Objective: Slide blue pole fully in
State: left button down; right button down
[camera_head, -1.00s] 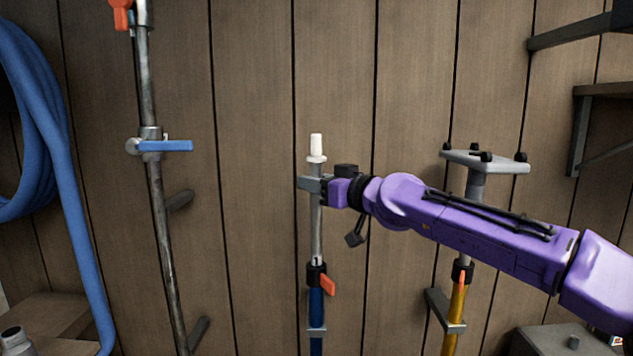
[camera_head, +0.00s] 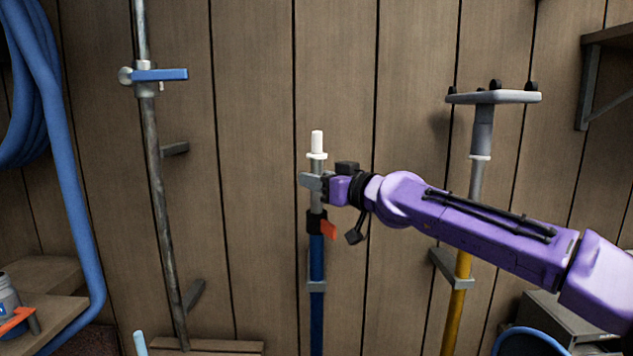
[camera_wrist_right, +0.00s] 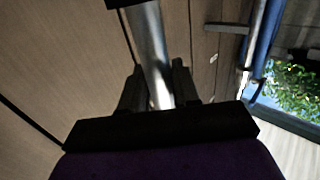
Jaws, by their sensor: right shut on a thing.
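The blue pole (camera_head: 317,262) stands upright against the wooden wall in the head view. A short length of its silver inner tube (camera_head: 317,173) shows above the black collar with an orange lever (camera_head: 328,229), and a white tip (camera_head: 317,143) tops it. My right gripper (camera_head: 313,183) is shut on the silver tube, between the white tip and the collar. In the right wrist view the silver tube (camera_wrist_right: 152,60) runs between the dark fingers. My left gripper is not in view.
A yellow pole (camera_head: 458,305) with a grey flat head stands to the right. A metal pipe with a blue valve lever (camera_head: 160,75) and a blue hose (camera_head: 50,130) are on the left. The wall beside the blue pole is bare.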

jog(key=shift+a+f, duration=0.15)
jog(key=shift+f, duration=0.25)
jog(key=c, duration=1)
grip_release()
jog(key=shift+o, duration=0.2)
jog(key=shift+r, duration=0.1)
jog(key=b+v, duration=0.3)
jog(key=v, duration=0.7)
jog(key=shift+d, duration=0.25)
jog(key=shift+s, duration=0.1)
